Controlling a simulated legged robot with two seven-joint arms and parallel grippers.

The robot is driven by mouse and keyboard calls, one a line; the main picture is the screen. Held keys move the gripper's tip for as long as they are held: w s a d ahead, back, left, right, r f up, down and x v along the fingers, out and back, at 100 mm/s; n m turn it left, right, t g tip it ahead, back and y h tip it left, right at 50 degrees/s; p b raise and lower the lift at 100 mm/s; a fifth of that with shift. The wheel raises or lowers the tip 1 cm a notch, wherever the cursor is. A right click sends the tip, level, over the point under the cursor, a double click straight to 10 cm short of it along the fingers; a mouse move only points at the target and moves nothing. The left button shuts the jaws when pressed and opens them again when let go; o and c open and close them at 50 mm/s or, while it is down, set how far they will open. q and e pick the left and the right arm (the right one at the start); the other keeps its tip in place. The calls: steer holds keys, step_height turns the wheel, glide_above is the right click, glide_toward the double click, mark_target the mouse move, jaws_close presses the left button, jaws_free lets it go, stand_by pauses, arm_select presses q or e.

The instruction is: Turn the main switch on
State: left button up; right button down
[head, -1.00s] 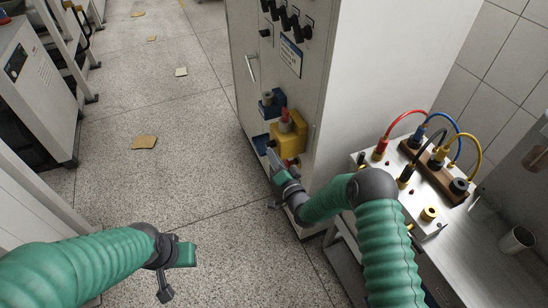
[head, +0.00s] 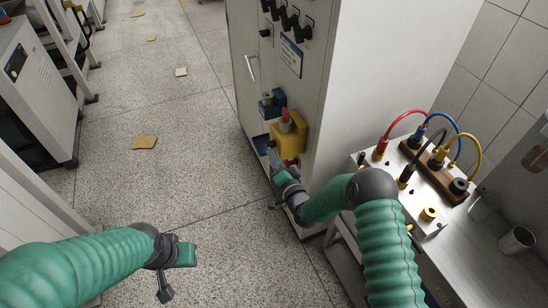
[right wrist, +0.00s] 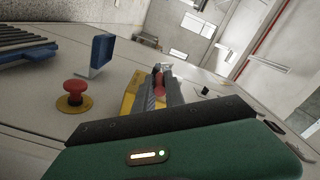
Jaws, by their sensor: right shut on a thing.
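A yellow switch box (head: 288,140) with a red part (head: 286,120) on top is mounted on the front of the tall cabinet in the head view. My right gripper (head: 273,157) is at the lower left of this box. In the right wrist view, its dark fingers (right wrist: 159,88) are closed around a red piece (right wrist: 160,80) beside the yellow box (right wrist: 131,95). The fingers hide most of this piece. My left gripper (head: 172,278) hangs over the floor at lower left, away from the cabinet; whether it is open is unclear.
A red mushroom button (right wrist: 74,88) and a blue plate (right wrist: 101,53) stick out from the panel near my right gripper. Black knobs (head: 285,18) are higher on the cabinet. A bench with coloured cables (head: 405,116) stands at right. The floor (head: 190,150) at left is mostly clear.

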mark_target(269, 147)
steer(key=shift+f, duration=0.1)
stand_by(0.4)
steer(key=shift+d+r+g+p, duration=0.1)
steer(key=shift+r+g+p, duration=0.2)
steer(key=shift+p, duration=0.35)
steer(key=r+g+p, duration=0.1)
steer(key=p, duration=0.2)
steer(key=r+g+h+p, duration=0.1)
steer(key=g+p, duration=0.1)
steer(key=p, duration=0.1)
steer(key=shift+w+r+g, duration=0.15)
steer(key=shift+w+g, duration=0.05)
steer(key=shift+g, duration=0.1)
steer(key=shift+w+a+r+g+h+p, duration=0.1)
steer(key=shift+w+r+g+h+p, duration=0.15)
steer(key=shift+g+p, duration=0.4)
steer(key=shift+w+a+r+g+h+p, duration=0.1)
steer(key=shift+g+h+p, duration=0.25)
steer(key=shift+g+p, duration=0.25)
steer(key=c, duration=1.8)
jaws_free()
steer(key=shift+o, duration=0.5)
steer(key=shift+f, duration=0.1)
